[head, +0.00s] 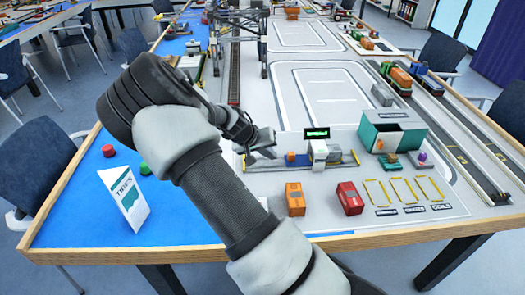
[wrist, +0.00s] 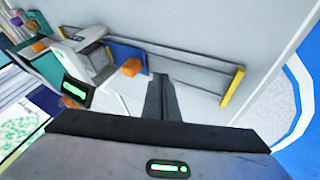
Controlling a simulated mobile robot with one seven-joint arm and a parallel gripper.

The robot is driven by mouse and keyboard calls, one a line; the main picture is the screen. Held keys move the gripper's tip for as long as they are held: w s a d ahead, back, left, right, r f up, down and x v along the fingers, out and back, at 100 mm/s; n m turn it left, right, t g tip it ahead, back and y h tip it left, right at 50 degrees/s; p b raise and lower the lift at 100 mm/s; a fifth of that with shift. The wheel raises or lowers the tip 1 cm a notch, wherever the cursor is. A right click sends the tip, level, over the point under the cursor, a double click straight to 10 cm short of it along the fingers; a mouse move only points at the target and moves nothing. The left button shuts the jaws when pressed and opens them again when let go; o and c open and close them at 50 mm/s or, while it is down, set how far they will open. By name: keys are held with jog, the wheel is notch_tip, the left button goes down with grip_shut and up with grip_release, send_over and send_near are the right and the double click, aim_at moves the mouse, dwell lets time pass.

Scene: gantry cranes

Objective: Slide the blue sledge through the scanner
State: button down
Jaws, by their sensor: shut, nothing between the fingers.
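The scanner (head: 319,152) is a pale arch with a green-lit display (head: 317,133) above it. It straddles a low rail track on the table's grey part. The scanner also shows upper left in the wrist view (wrist: 84,56). The blue sledge (wrist: 124,50) shows there as a blue piece beside the scanner, with an orange block (wrist: 131,67) at it. The orange block also shows in the head view (head: 291,157), left of the scanner. My gripper (head: 266,143) is shut and empty, near the track's left part, apart from the sledge. Its fingers (wrist: 163,97) point towards the rails.
Yellow end posts (wrist: 232,87) close the track. An orange container (head: 295,199) and a red one (head: 349,198) stand in front of it. A teal-and-white box (head: 393,132) stands right. A folded sign (head: 124,196) stands on the blue area at left.

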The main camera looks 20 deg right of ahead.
jog(key=shift+s+d+r, duration=0.1)
jog(key=shift+s+d, duration=0.15)
jog(key=shift+d, duration=0.55)
jog(key=shift+s+d+r, duration=0.1)
jog(key=shift+s+d, duration=0.1)
jog(key=shift+d, duration=0.6)
jog(key=d, duration=0.1)
jog(key=s+d, duration=0.1)
jog(key=d, duration=0.2)
jog(key=shift+s+d+b, duration=0.25)
jog(key=shift+d+b, duration=0.1)
jog(key=shift+b, duration=0.05)
jog(key=shift+d, duration=0.1)
